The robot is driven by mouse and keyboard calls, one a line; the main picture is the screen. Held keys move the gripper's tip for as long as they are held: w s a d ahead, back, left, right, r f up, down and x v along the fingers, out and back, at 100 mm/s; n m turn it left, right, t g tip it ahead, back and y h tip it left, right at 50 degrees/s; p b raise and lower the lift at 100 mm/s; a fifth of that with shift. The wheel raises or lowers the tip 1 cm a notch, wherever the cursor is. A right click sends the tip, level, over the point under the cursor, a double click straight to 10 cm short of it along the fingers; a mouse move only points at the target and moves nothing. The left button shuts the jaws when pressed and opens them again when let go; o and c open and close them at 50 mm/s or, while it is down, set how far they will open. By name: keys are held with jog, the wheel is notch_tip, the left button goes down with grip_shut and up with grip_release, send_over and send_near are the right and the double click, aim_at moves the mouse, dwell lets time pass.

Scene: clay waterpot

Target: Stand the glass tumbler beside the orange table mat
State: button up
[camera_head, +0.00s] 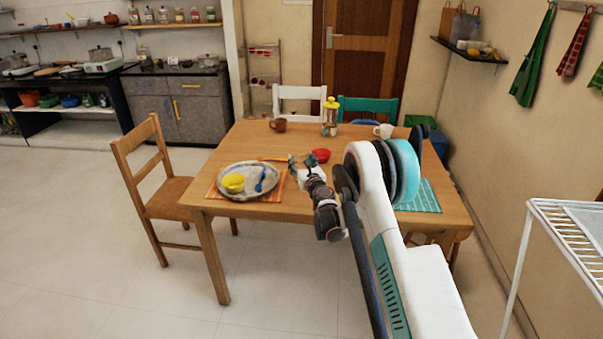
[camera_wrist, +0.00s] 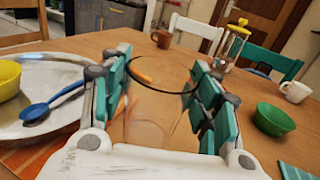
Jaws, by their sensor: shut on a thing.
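My gripper (camera_wrist: 160,78) is shut on the clear glass tumbler (camera_wrist: 150,128), whose dark round rim shows between the two fingers in the wrist view. In the head view my gripper (camera_head: 299,165) is over the table, just right of the orange table mat (camera_head: 272,196). The tumbler is too small and clear to make out there. I cannot tell whether its base touches the table. The mat lies under a large grey plate (camera_head: 234,195) at the table's left; a strip of the mat (camera_wrist: 42,152) shows at lower left in the wrist view.
The plate holds a yellow bowl (camera_head: 233,183) and a blue spoon (camera_head: 260,180). A green bowl (camera_wrist: 274,118) is right of my gripper. Chairs surround the wooden table.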

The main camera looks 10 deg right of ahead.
jog(key=shift+f+b, duration=0.55)
jog(key=shift+f, duration=1.25)
jog(key=shift+f, duration=0.1)
jog(key=o, duration=1.2)
